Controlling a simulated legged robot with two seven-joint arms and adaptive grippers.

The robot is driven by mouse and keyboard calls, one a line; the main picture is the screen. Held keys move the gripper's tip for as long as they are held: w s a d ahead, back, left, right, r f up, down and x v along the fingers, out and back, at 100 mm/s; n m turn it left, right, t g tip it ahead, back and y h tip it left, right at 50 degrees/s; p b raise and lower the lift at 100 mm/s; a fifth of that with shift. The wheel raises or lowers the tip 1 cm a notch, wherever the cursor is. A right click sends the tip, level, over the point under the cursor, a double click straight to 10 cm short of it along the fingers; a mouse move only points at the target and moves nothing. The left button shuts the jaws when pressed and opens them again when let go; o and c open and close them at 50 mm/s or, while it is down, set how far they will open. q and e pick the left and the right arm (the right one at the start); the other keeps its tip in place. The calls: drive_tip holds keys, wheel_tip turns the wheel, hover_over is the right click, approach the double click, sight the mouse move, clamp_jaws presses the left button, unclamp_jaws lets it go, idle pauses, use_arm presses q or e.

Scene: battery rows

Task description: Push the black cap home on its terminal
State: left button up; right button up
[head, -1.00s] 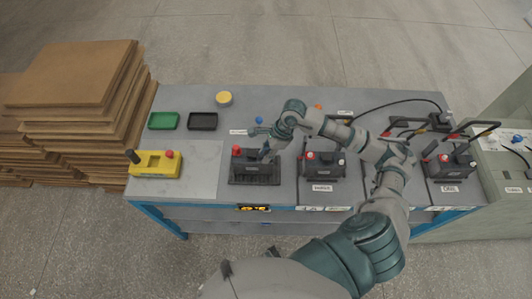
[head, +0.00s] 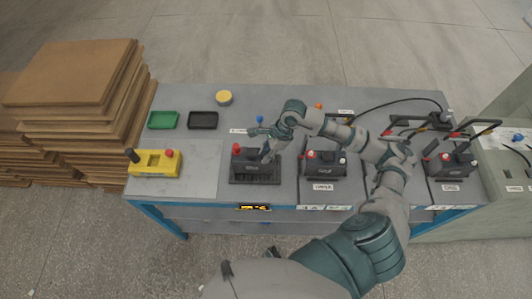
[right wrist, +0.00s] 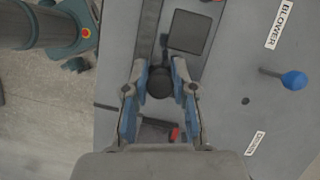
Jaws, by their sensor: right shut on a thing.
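The black cap (right wrist: 159,84) shows as a dark round shape between the fingers of my right gripper (right wrist: 160,70) in the right wrist view. The gripper is shut on it. In the head view my right gripper (head: 267,153) is at the right end of the dark battery (head: 250,161), which sits in a black tray (head: 255,181). The battery's other end carries a red cap (head: 236,148). The terminal under the black cap is hidden, so I cannot tell how far down the cap sits. My left gripper is out of view.
A yellow battery tester (head: 155,164) stands at left, with green (head: 163,120) and black (head: 203,120) trays behind it. Other batteries (head: 325,162) stand at right under my arm. A blue knob (right wrist: 293,80) rises beside the gripper in the right wrist view.

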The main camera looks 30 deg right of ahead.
drive_tip(key=shift+f, duration=0.15)
drive_tip(key=o, duration=0.9)
drive_tip(key=shift+o, duration=0.3)
drive_tip(key=o, duration=0.4)
drive_tip(key=shift+r+p, duration=1.75)
drive_tip(key=shift+r, duration=1.8)
